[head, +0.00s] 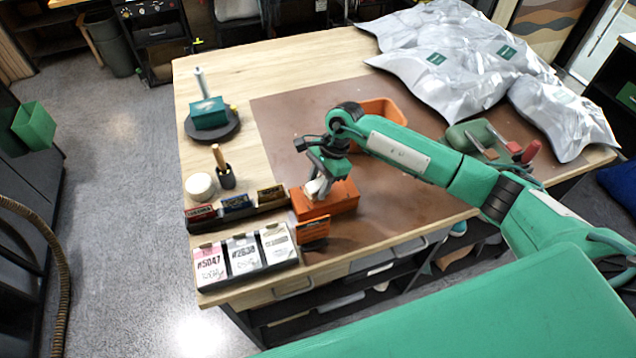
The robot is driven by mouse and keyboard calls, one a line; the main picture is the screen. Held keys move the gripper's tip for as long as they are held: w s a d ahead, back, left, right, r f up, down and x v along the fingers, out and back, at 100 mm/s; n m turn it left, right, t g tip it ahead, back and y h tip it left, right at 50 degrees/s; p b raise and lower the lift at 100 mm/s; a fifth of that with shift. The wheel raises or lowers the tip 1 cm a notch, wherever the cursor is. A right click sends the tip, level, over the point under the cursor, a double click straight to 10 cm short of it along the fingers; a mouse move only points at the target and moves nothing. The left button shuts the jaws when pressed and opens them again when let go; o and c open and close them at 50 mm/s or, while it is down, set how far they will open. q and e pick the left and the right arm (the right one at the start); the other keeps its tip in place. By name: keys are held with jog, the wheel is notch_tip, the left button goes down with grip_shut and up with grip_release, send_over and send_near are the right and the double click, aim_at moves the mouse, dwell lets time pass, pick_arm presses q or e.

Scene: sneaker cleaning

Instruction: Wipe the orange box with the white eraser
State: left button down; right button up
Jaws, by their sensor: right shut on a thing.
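The orange box (342,198) sits on the brown mat near the table's front edge, with an orange flap or card (313,229) standing at its front. My right gripper (321,180) reaches in from the right and points down over the box's left part. It is shut on a small white block, the white eraser (313,188), which is at the box's top face. The gripper partly hides the eraser, and I cannot tell whether it presses on the box. My left gripper is not in view.
White labelled boxes (243,256) and a dark card rack (237,213) stand close left of the orange box. An orange bin (385,110) is behind my arm. Silver bags (455,60) fill the back right. The brown mat (290,118) is bare behind the gripper.

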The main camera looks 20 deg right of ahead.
jog(key=shift+f+b, duration=0.3)
jog(key=shift+f, duration=0.05)
